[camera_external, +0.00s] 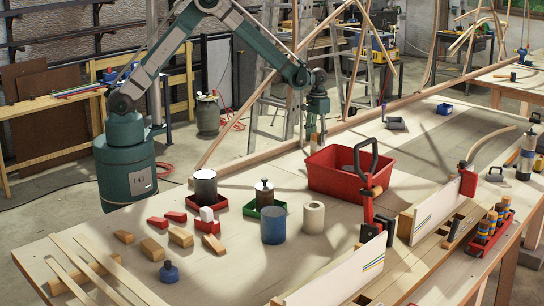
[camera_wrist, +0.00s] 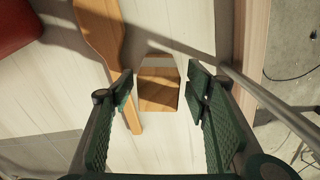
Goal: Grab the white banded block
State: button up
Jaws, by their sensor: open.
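A wooden block with a pale band (camera_wrist: 159,84) shows in the wrist view, between and slightly beyond my fingertips. It rests on the pale boards, with bare surface on both sides of it. My gripper (camera_wrist: 160,92) is open, one finger to the left of the block and one to the right, with gaps between. In the external view my gripper (camera_external: 315,133) points down behind the red bin, near the table's back edge. The block is too small there to make out clearly.
A wooden paddle-shaped piece (camera_wrist: 104,38) lies close left of the block. The red bin (camera_external: 338,178) stands in front of my gripper. A wooden rail (camera_wrist: 254,35) and a grey rod (camera_wrist: 268,98) lie to the right. Cans and small blocks stand at the front left.

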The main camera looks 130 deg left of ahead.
aim_at(317, 147)
jog(key=shift+f, duration=0.1)
jog(key=shift+w+a+f+p, duration=0.1)
jog(key=shift+f+p, duration=0.2)
jog(key=shift+f, duration=2.2)
jog(key=c, duration=1.1)
jog(key=shift+r, duration=0.15)
jog(key=shift+r+b, duration=0.35)
jog(key=shift+r, duration=4.55)
